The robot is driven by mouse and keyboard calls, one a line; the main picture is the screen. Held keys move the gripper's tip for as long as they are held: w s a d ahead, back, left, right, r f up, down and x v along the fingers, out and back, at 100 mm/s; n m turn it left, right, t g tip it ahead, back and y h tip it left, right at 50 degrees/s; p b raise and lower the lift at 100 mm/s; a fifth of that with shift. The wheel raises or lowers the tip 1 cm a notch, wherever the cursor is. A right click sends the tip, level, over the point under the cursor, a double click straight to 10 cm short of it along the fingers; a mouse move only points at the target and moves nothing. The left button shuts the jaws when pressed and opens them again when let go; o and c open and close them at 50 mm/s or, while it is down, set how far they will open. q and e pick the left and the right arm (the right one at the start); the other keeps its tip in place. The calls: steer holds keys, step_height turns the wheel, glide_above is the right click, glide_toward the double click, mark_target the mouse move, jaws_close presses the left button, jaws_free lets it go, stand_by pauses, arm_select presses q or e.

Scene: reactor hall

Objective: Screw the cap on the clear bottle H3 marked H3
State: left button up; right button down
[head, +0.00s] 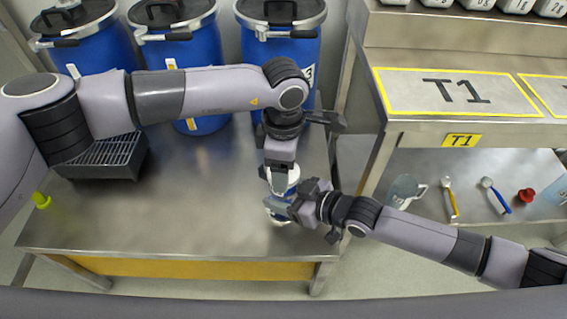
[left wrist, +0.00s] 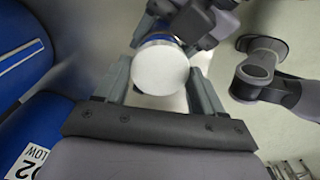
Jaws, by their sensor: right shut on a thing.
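The bottle (head: 293,181) stands near the right end of the steel bench, mostly hidden by my grippers. White and blue parts of it show; no H3 mark can be read. My right gripper (head: 284,206) comes in from the right and is shut on it low down. My left gripper (head: 277,183) points down over its top. In the left wrist view, the round white cap (left wrist: 161,70) with a blue edge lies between the fingers of my left gripper (left wrist: 160,75). I cannot tell whether those fingers press on it. Whether the cap sits on the bottle's neck is unclear.
Several blue drums (head: 190,60) stand behind the bench (head: 180,215). A black grated tray (head: 105,155) is at its left. The T1 shelf (head: 450,95) is at right; a clear jug (head: 404,190), tools and a red part (head: 526,195) lie below it. The bench middle is clear.

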arm_select(q)
steer(key=o, duration=0.4)
steer(key=shift+r, duration=0.1)
steer(key=shift+r, duration=2.15)
steer(key=shift+c, duration=0.3)
steer(key=n, duration=0.1)
steer(key=r+n, duration=0.1)
steer(key=n, duration=0.2)
steer(key=shift+s+d+r+n, duration=0.15)
steer(key=shift+d+r+n, duration=0.05)
steer(key=shift+r+n, duration=0.1)
steer(key=n, duration=0.1)
steer(key=r+n, duration=0.1)
steer(key=shift+n, duration=0.4)
steer(key=shift+a+r+n, duration=0.1)
steer(key=shift+r+n, duration=0.2)
steer(key=shift+n, duration=0.55)
steer(key=shift+a+r+n, duration=0.1)
steer(key=shift+r+n, duration=0.2)
steer(key=shift+n, duration=0.55)
steer(key=shift+f, duration=0.1)
